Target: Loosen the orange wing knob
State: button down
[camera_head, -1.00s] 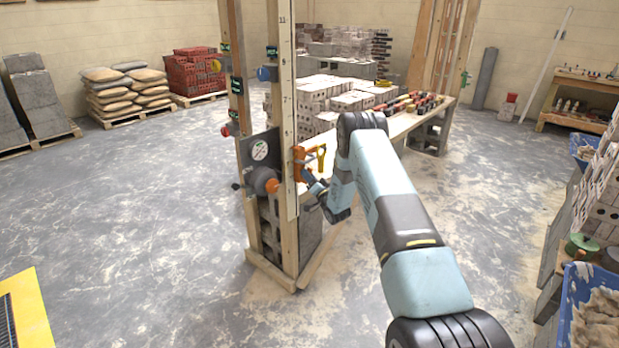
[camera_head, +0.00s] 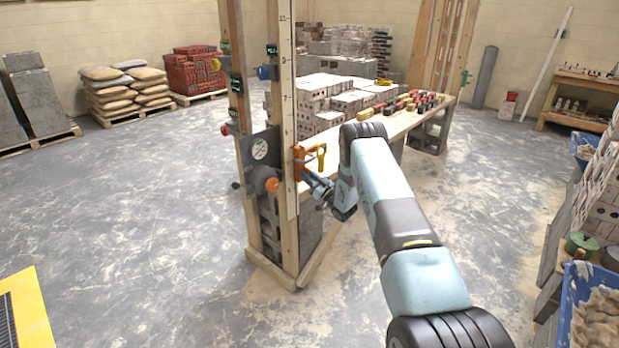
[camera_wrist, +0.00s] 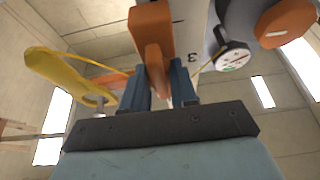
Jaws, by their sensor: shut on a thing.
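An orange fitting (camera_head: 299,160) with a yellow piece (camera_head: 321,157) sits on the right side of the timber post with a marked scale. In the wrist view an orange body (camera_wrist: 150,28) stands above my fingers, and its orange wing knob (camera_wrist: 155,84) reaches down between them. My gripper (camera_wrist: 160,90) is shut on this wing, with a dark blue finger on each side. My gripper (camera_head: 313,180) also shows in the head view, just below the fitting. The yellow piece (camera_wrist: 58,77) hangs to the left of my fingers in the wrist view.
Another orange knob (camera_head: 271,185) sits by a grey plate with a round label, left of the scale post. A timber bench (camera_head: 425,118) with coloured items stands behind my arm. Bagged pallets (camera_head: 123,90) are at the back left. The floor at left is largely clear.

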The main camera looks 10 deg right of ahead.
jog(key=shift+w+d+r, duration=0.1)
jog(key=shift+d+r, duration=0.05)
jog(key=shift+r, duration=0.1)
jog(key=c, duration=1.4)
grip_release()
jog(key=o, duration=0.5)
jog(key=shift+f, duration=0.15)
jog(key=v, duration=1.3)
jog(key=shift+s+d+f, duration=0.15)
jog(key=shift+s+f, duration=0.05)
jog(key=shift+s, duration=0.1)
